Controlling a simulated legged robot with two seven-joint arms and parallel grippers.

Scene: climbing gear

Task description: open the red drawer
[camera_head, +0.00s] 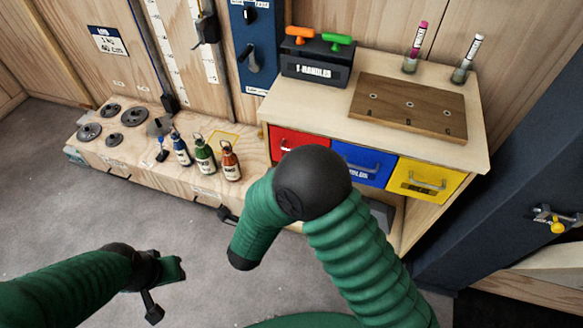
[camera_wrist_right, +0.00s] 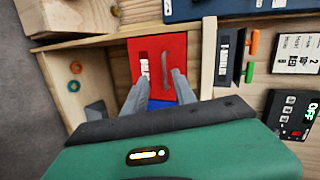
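The red drawer (camera_head: 288,141) is the left one of three in the wooden cabinet, and its front looks flush with its neighbours. My right arm hides part of it in the head view. In the right wrist view the red drawer front (camera_wrist_right: 178,43) shows a white label and a grey handle (camera_wrist_right: 165,62). My right gripper (camera_wrist_right: 159,79) is open, its two fingers apart over the lower part of the red front near the handle. I cannot tell whether they touch it. My left gripper (camera_head: 166,280) is low at the left over the floor, fingers spread, empty.
A blue drawer (camera_head: 378,167) and a yellow drawer (camera_head: 415,190) sit beside the red one. A wooden board (camera_head: 385,92) and a dark handle box (camera_head: 310,68) stand on the cabinet top. Bottles (camera_head: 204,157) stand on the low bench at left. The grey floor (camera_head: 75,210) is clear.

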